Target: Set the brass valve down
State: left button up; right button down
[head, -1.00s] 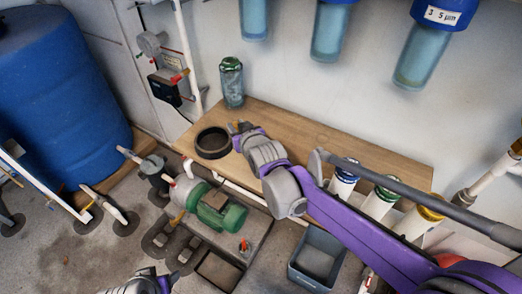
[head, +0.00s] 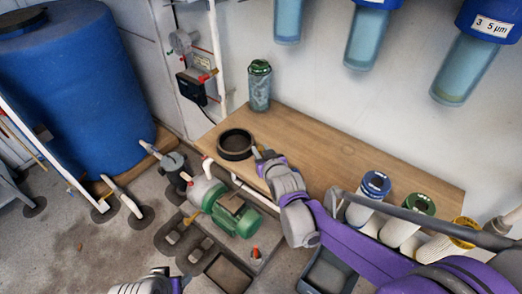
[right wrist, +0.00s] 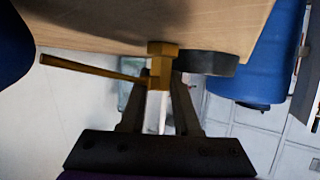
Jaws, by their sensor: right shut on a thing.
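The brass valve (right wrist: 158,68) has a long lever handle and shows in the right wrist view between the two fingers of my right gripper (right wrist: 158,100). The gripper is shut on it. The valve is at the wooden bench top (right wrist: 100,18); I cannot tell whether it touches the wood. In the head view my right gripper (head: 260,154) is over the bench (head: 330,145), just right of a black ring, and mostly hides the valve. My left gripper (head: 182,284) is low at the bottom edge, and its jaws are unclear.
The black ring (head: 235,145) lies on the bench beside my right gripper. A green-capped jar (head: 260,88) stands at the back left. A green pump (head: 235,212) sits below.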

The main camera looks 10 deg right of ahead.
jog(key=c, duration=0.6)
grip_release()
jog(key=shift+c, duration=0.2)
jog(key=shift+r, duration=0.2)
jog(key=p+v, duration=0.2)
jog(key=v, duration=1)
jog(key=shift+a+f, duration=0.1)
jog(key=shift+f, duration=0.05)
jog(key=s+d+f+g, duration=0.2)
jog(key=s, duration=0.5)
jog(key=s+d+f+m+g+h, duration=0.1)
jog(key=s+d+f+g, duration=0.2)
jog(key=s, duration=0.4)
jog(key=s+d+f+m+g+h, duration=0.1)
jog(key=s+d+f+g, duration=0.2)
jog(key=s, duration=0.5)
